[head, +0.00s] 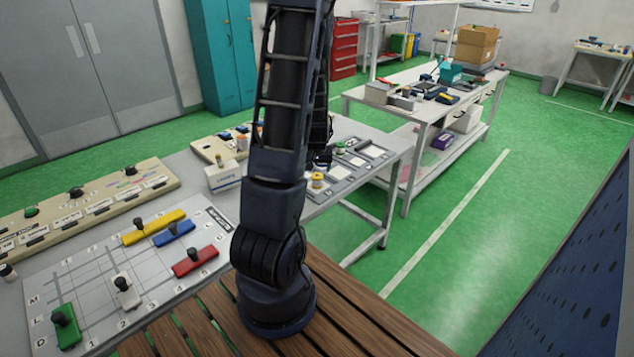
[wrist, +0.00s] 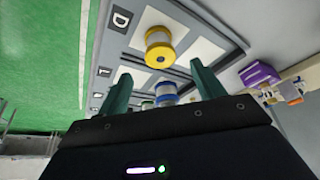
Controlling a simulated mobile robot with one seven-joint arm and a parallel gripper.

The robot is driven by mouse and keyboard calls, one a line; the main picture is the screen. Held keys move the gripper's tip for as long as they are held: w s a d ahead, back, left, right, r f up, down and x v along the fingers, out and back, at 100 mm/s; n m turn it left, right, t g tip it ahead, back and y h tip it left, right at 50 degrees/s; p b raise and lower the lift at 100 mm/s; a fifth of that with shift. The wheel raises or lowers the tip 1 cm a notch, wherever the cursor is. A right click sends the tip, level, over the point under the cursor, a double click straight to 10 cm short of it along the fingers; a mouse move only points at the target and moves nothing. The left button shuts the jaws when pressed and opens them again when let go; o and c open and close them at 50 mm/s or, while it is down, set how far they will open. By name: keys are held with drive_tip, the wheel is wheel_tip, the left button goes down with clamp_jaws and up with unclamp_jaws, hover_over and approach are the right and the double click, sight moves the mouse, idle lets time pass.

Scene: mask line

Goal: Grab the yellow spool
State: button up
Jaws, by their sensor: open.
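The yellow spool (wrist: 159,50) has yellow ends and a pale middle. It stands on a pale square of the grey tray (wrist: 186,20) in the wrist view, beyond my fingertips. It also shows in the head view (head: 317,181), just right of my arm. My gripper (wrist: 160,76) is open, with its two green fingers apart and nothing held. A blue-ended spool (wrist: 166,93) shows lower in the gap between the fingers, partly cut off by the gripper body. In the head view my gripper is mostly hidden behind my arm.
A purple object (wrist: 259,75) lies right of the fingers in the wrist view. In the head view, a sliding-block board (head: 150,300) and a white box (head: 223,176) are on the bench left of my arm. Green floor (head: 450,240) is open at right.

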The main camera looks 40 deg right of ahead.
sight(317, 176)
drive_tip(key=shift+x, duration=1.5)
drive_tip(key=shift+a+x, duration=0.1)
drive_tip(key=shift+x, duration=1.2)
drive_tip(key=shift+a+x, duration=0.15)
drive_tip(key=shift+x, duration=1.15)
drive_tip(key=shift+s+f, duration=0.15)
drive_tip(key=shift+c, duration=0.4)
drive_tip(key=c, duration=1)
